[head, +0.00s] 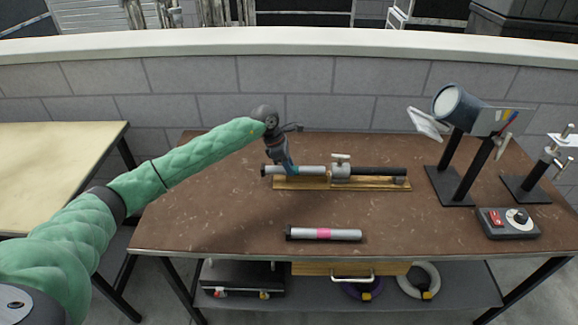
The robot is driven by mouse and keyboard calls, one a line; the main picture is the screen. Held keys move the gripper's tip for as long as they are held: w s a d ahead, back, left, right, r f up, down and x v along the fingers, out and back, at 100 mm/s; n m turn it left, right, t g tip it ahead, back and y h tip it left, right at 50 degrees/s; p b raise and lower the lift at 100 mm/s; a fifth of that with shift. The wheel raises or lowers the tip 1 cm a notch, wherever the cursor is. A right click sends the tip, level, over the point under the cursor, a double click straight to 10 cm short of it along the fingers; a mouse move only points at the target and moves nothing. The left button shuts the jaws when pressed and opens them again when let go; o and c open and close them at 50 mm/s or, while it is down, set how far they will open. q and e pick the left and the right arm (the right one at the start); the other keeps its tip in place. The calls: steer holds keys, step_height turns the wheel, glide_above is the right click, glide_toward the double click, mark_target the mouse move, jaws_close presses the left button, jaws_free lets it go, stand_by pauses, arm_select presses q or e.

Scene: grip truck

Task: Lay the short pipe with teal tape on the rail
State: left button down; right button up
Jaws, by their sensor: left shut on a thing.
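My left gripper (288,170) reaches in from the left and points down over the left part of the rail (310,184). It is shut on the short pipe with teal tape (312,170), a silver tube with a dark left end. The gripper covers much of the teal band. The pipe lies level along the rail's left half, with its right end close to the grey clamp (341,172). I cannot tell whether it touches the rail. My right gripper is not in view.
A black bar (378,172) extends right from the clamp. A silver pipe with pink tape (324,234) lies near the front edge of the brown table (220,215). A lamp on a stand (458,105) and a control box (508,222) stand at right. The table's left front is clear.

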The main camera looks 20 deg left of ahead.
arm_select(q)
steer(key=shift+f, duration=0.15)
stand_by(0.3)
steer(key=c, duration=1)
jaws_free()
